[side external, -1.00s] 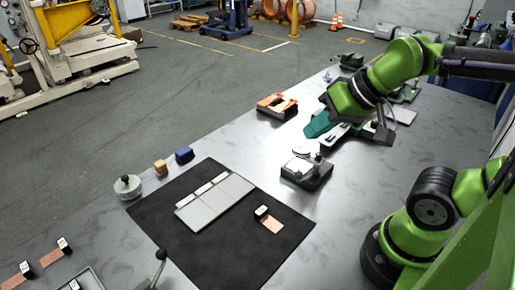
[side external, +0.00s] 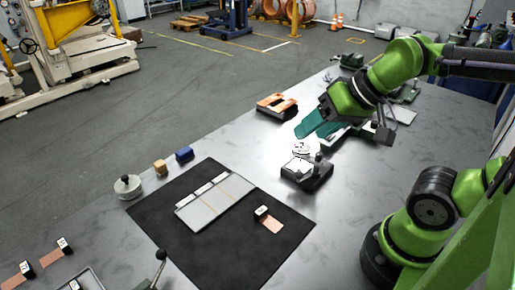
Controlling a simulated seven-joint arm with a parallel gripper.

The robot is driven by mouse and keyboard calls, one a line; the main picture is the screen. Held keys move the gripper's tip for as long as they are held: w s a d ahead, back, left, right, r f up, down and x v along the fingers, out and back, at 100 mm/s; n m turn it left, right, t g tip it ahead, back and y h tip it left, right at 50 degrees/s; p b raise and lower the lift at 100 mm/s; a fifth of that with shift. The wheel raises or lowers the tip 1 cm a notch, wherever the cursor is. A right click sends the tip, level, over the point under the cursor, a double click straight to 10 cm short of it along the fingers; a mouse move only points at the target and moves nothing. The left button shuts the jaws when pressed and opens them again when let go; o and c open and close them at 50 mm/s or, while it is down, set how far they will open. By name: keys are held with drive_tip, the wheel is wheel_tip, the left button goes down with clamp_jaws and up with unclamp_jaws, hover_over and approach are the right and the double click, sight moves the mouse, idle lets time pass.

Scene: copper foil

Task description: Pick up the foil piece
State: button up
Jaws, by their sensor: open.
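A small copper foil piece (side external: 272,226) lies on the black mat (side external: 225,262), with a small black-and-white block (side external: 261,211) at its upper left end. More copper foil strips (side external: 18,277) lie at the lower left, with similar blocks on or beside them. My gripper (side external: 305,130) has teal fingers and is open. It hangs over the far part of the table, well beyond the mat and apart from the foil on it. The space between its fingers is hard to see from this side.
A dark fixture (side external: 307,173) stands below my gripper, near the mat's far corner. A grey plate (side external: 214,203) lies on the mat. An orange-and-black holder (side external: 277,106), a blue block (side external: 184,154), a tan block (side external: 160,167) and a round metal weight (side external: 127,187) stand along the table's left side.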

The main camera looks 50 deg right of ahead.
drive_tip(key=shift+o, duration=0.7)
drive_tip(key=n+g+h, duration=0.2)
drive_tip(key=n+g, duration=0.1)
drive_tip(key=g, duration=0.4)
hover_over(263, 212)
drive_tip(key=f, duration=1.8)
drive_tip(key=shift+a+f, duration=0.2)
drive_tip(key=shift+f, duration=0.1)
drive_tip(key=shift+d+f, duration=0.15)
drive_tip(key=shift+f, duration=1.2)
drive_tip(key=shift+d+f, duration=0.1)
drive_tip(key=shift+f, duration=1.25)
drive_tip(key=shift+c, duration=0.3)
